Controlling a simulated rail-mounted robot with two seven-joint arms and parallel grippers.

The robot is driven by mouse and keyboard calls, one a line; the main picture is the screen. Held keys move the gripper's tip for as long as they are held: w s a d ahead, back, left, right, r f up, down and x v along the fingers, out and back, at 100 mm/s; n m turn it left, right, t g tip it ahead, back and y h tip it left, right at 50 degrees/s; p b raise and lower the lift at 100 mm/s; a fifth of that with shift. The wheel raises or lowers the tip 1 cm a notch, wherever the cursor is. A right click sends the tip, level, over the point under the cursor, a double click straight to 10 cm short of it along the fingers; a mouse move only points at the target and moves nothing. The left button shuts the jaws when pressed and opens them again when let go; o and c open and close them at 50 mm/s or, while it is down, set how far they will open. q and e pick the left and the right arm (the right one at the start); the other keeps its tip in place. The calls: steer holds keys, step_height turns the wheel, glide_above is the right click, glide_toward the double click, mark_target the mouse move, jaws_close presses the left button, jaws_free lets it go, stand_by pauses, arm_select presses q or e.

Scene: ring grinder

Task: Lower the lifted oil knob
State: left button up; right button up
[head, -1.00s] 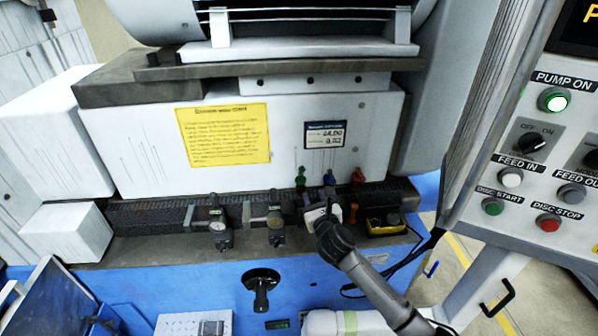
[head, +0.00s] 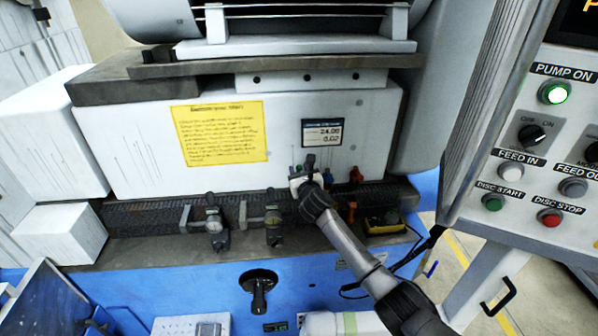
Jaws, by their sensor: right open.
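Small coloured knobs stand in a row at the foot of the white machine housing (head: 240,180). The blue knob (head: 328,178) and the orange-red knob (head: 356,175) show just right of my right gripper (head: 304,164). My right gripper is open, raised in front of the housing where the green knob stands; that knob is mostly hidden behind it. I cannot tell whether the jaws are around the green knob or in front of it. No label shows which knob is for oil, and their heights are hard to judge. My left gripper is not in view.
Two metal fittings with gauges (head: 215,225) stand on the ledge to the left. A yellow-black box (head: 383,222) with a cable sits to the right. A black handle (head: 259,283) juts from the blue front. The control panel (head: 535,165) stands at the right.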

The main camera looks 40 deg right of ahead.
steer(key=shift+w+d, duration=0.15)
steer(key=shift+w, duration=0.25)
steer(key=shift+c, duration=0.4)
jaws_close()
steer(key=shift+b, duration=0.35)
